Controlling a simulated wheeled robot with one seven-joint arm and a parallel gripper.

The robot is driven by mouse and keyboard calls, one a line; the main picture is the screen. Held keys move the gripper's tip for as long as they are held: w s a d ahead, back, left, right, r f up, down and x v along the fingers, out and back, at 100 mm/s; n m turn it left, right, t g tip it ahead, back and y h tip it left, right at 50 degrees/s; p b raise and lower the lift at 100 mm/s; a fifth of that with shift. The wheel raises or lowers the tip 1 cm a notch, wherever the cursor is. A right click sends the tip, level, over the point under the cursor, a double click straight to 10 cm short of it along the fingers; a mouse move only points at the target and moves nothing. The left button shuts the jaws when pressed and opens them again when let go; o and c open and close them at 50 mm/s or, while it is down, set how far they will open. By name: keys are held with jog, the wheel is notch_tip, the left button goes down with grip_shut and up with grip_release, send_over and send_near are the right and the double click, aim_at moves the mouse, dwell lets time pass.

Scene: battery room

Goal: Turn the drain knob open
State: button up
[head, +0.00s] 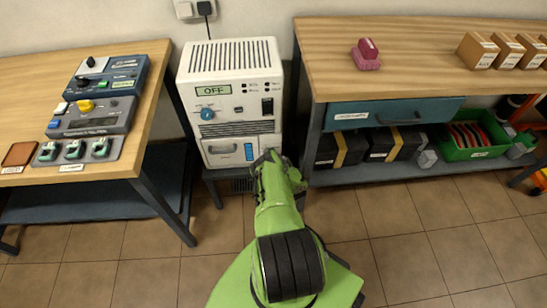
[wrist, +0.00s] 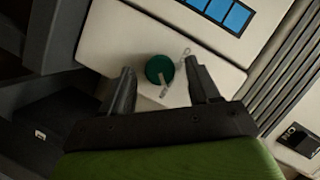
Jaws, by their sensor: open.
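The drain knob (wrist: 158,69) is a round dark green knob on the white lower front of a machine (wrist: 115,40), in the wrist view. A pale mark, possibly a pointer or label, shows beside it. My gripper (wrist: 160,66) is open, with one dark finger on each side of the knob and visible gaps between. I cannot tell whether the fingertips reach its depth. In the head view the white machine (head: 228,58) stands between two tables, its display reading OFF. My gripper (head: 266,158) is at its lower right front, and the arm hides the drain knob there.
A blue knob (head: 207,113) sits higher on the machine, above a handled tank front (head: 222,150) with a blue window. The left table (head: 150,75) holds control boxes. The right bench (head: 405,45) has a drawer and shelf. The tiled floor (head: 130,250) is open in front.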

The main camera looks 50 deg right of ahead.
jog(key=p+v, duration=0.2)
jog(key=v, duration=1.3)
jog(key=shift+s+a, duration=0.15)
jog(key=shift+s, duration=0.2)
